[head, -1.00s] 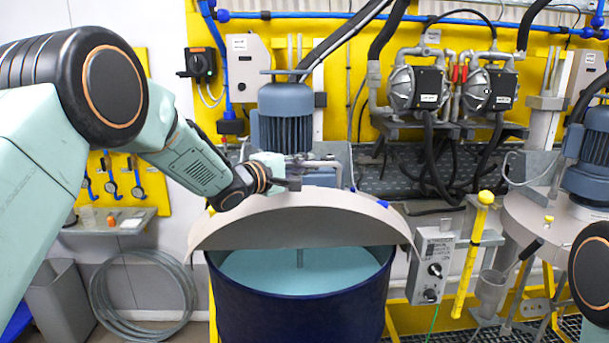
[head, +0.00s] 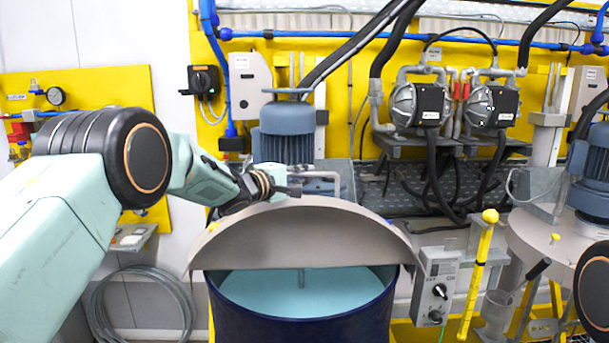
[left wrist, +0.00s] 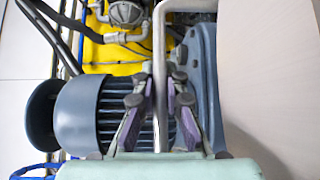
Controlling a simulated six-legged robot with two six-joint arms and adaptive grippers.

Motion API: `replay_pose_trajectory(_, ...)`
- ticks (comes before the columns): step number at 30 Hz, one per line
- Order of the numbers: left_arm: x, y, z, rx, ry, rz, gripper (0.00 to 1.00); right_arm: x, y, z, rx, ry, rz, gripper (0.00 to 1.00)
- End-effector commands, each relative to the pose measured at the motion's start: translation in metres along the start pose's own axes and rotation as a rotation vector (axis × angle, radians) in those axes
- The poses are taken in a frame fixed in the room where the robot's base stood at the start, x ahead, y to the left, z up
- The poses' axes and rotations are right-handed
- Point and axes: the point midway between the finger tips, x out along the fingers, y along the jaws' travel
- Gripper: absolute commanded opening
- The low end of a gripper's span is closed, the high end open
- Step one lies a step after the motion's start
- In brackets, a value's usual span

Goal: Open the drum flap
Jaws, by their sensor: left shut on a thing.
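The grey half-round drum flap (head: 300,235) is tilted up over the dark blue drum (head: 300,327). The front of the drum is open, and light blue liquid (head: 265,290) shows inside with a thin shaft standing in it. My left gripper (head: 292,188) is at the top edge of the flap. In the left wrist view, my left gripper (left wrist: 160,100) is shut around a grey bent bar handle (left wrist: 159,45), with purple-padded fingers on both sides of it. The flap's flat face (left wrist: 268,80) fills the right of that view. My right gripper is out of view.
A blue-grey motor (head: 287,135) stands right behind the flap. A grey control box (head: 436,285) and a yellow rod (head: 478,270) stand right of the drum. Pumps (head: 455,100) hang on the yellow wall. Coiled cable (head: 140,310) lies at the left.

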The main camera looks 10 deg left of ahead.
Motion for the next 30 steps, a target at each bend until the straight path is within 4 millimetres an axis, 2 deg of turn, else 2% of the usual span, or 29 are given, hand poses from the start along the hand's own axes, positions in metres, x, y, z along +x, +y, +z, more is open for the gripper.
replay_pose_trajectory(3, -0.001, -0.003, -0.001, -0.003, 0.002, -0.005, 0.00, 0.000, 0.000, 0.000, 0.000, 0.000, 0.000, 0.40)
replay_pose_trajectory(4, -0.001, -0.003, -0.001, -0.003, 0.002, -0.005, 0.11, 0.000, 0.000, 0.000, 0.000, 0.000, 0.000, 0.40)
replay_pose_trajectory(12, 0.000, -0.003, -0.001, -0.003, 0.001, -0.004, 0.34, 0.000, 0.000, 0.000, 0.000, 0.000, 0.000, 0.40)
replay_pose_trajectory(23, -0.002, -0.001, -0.001, -0.001, 0.000, -0.003, 0.35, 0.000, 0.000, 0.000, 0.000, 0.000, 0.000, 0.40)
replay_pose_trajectory(30, -0.023, -0.001, -0.001, -0.003, 0.001, -0.003, 0.35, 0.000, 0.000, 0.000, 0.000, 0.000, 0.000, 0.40)
